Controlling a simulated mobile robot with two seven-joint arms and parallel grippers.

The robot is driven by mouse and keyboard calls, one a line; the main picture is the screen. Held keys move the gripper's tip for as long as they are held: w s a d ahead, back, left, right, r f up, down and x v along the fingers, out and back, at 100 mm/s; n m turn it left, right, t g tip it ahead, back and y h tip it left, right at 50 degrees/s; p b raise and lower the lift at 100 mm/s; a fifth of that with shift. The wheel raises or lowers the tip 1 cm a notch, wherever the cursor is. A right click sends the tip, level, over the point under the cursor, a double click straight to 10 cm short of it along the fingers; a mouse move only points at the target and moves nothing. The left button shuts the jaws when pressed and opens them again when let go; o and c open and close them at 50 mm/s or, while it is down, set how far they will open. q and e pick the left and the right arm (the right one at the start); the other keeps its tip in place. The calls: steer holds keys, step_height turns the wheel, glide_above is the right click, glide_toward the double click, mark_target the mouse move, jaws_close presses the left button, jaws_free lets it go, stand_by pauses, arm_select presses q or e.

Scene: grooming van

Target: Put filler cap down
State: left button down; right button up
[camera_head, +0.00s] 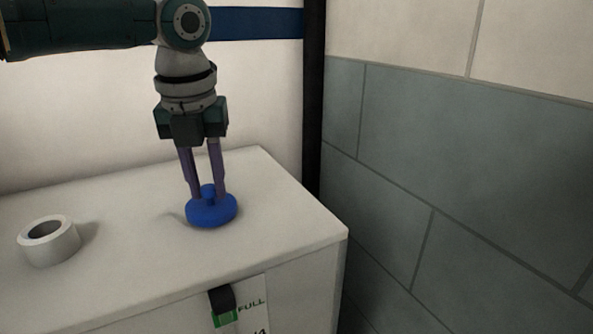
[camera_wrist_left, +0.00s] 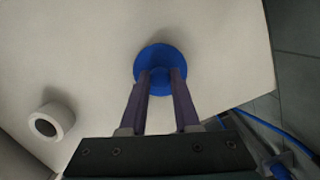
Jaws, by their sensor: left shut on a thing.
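The filler cap (camera_head: 211,212) is a round blue cap with a small knob on top. It is upright at the white tank top (camera_head: 130,245), near the right end; I cannot tell for sure whether its underside touches the surface. My left gripper (camera_head: 208,192) points straight down from above, its purple fingers shut on the cap's knob. In the left wrist view the cap (camera_wrist_left: 160,66) shows beyond the fingertips (camera_wrist_left: 160,75), over the white surface. The knob is partly hidden between the fingers. My right gripper is not in view.
A black and green gauge piece (camera_head: 223,305) is on the front face beside the "FULL" mark. A black post (camera_head: 314,100) and grey tiled wall (camera_head: 450,180) are at the right.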

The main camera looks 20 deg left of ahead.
mark_target(209, 211)
arm_select(q)
steer(key=shift+f, duration=0.2)
steer(key=c, duration=0.6)
jaws_free()
steer(key=shift+c, duration=0.2)
steer(key=shift+r, duration=0.4)
step_height(209, 211, up, 11)
steer(key=s, duration=0.1)
steer(key=s+d+f+n+h, duration=0.3)
steer(key=s+d+f+n, duration=0.7)
steer(key=d+f, duration=0.6)
steer(key=s+a+f+n+t+y, duration=0.1)
steer(key=s+a+n, duration=0.2)
steer(key=s+n, duration=0.5)
steer(key=s+a+f+n+t+y, duration=0.1)
steer(key=s+a+n, duration=0.2)
steer(key=s+n, duration=0.4)
steer(key=n, duration=0.3)
steer(key=shift+s+n, duration=0.3)
steer(key=shift+s, duration=0.1)
